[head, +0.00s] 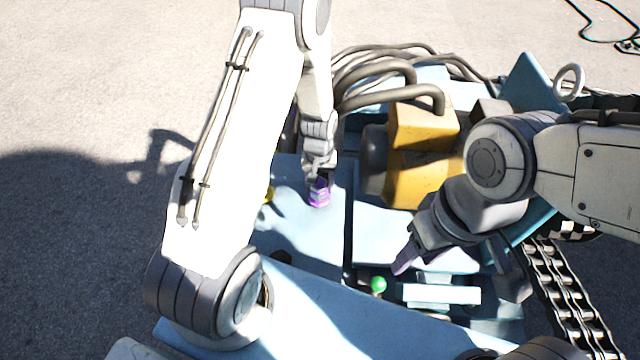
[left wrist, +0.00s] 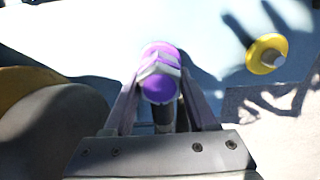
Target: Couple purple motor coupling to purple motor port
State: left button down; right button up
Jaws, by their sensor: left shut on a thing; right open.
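My left gripper (head: 318,178) points down over the light blue deck and is shut on the purple motor coupling (head: 319,194). In the left wrist view the coupling (left wrist: 160,92) sits between the two fingers (left wrist: 161,105), with a pale faceted band and a dark stem running back towards the palm. More purple shows just beyond the band; I cannot tell whether it is the coupling's own end or the purple motor port. No separate purple port is visible. My right gripper (head: 405,262) is open, low at the right, away from the coupling.
A yellow fitting (left wrist: 267,54) stands on the deck beside the coupling; it also shows in the head view (head: 268,194). An orange-yellow motor housing (head: 420,150) and thick grey hoses (head: 380,75) are to the right. A green knob (head: 378,284) is near my right gripper.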

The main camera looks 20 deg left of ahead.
pick_arm(q)
jog(key=shift+f, duration=0.4)
dwell(0.3)
jog(key=shift+c, duration=0.6)
grip_release()
notch_tip(320, 180, up, 10)
jog(key=shift+r+p, duration=0.2)
jog(key=shift+p, duration=0.85)
